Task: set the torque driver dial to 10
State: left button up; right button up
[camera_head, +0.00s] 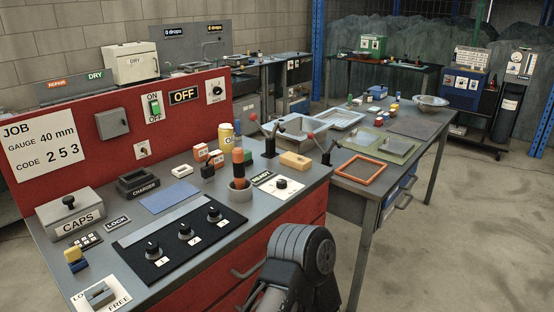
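An upright tool with a dark body and orange bands (238,157), which looks like the torque driver, stands in a round grey holder (240,190) near the bench's right end. No dial numbers can be read on it. Just right of it, a white plate with a black knob (282,184) lies by a READY sign (262,177); I cannot tell whether this knob belongs to the driver. A dark rounded part of my own arm comes up at the bottom centre, in front of the bench. No gripper fingers show in this view.
A black panel with three numbered knobs (172,258) lies at the bench front. A CAPS box (70,216), a charger (138,183) and a yellow can (226,135) are nearby. A blue mat (168,197) is bare.

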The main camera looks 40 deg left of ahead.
aim_at(282, 184)
jog(key=i+u, duration=0.35)
jog(key=i, duration=0.15)
jog(key=i+u, duration=0.35)
jog(key=i+l, duration=0.05)
jog(key=i, duration=0.05)
